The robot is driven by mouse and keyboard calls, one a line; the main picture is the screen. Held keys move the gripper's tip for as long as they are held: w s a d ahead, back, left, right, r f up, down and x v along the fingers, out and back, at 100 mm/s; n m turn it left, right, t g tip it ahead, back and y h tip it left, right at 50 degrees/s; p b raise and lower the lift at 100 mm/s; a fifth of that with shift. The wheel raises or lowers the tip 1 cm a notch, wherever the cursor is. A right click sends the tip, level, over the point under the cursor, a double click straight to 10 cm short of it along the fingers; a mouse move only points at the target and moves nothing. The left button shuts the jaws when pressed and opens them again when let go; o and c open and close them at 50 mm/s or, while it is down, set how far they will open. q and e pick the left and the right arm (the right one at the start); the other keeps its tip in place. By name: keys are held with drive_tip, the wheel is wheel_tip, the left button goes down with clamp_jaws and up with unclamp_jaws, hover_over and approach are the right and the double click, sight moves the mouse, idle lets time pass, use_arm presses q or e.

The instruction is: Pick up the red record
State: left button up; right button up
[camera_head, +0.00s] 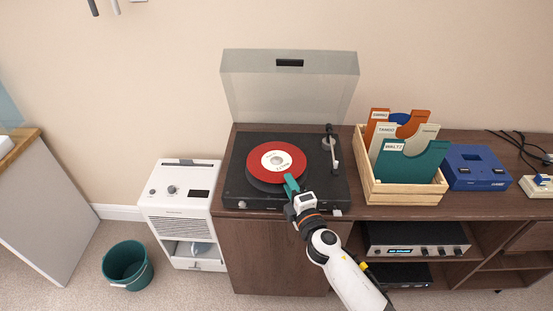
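The red record (263,154) has a pale centre label and lies flat, or nearly so, over the dark platter of the black turntable (237,187). Whether it rests on the platter or is slightly clear of it, I cannot tell. The turntable's lid (290,85) is up. My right gripper (290,183) reaches in from the lower right. Its teal fingers overlap the record's front right rim. They look close together, but whether they are shut on the rim is too small to tell. My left gripper is not in view.
The tonearm (335,155) stands to the record's right. A wooden crate (405,197) of record sleeves and a blue box (475,168) are further right on the cabinet (270,250). A white appliance (180,205) and a teal bin (127,265) stand left.

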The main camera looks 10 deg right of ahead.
clamp_jaws()
idle(0.3)
wheel_tip(320, 180, up, 9)
drive_tip(key=p, duration=0.5)
drive_tip(key=s+d+r+h, duration=0.1)
drive_tip(key=s+r, duration=0.1)
drive_tip(key=s, duration=0.8)
drive_tip(key=s+d+r+m, duration=0.1)
drive_tip(key=s+r, duration=0.1)
drive_tip(key=s, duration=0.8)
drive_tip(key=shift+s+r+h, duration=0.25)
drive_tip(key=shift+s+h, duration=0.15)
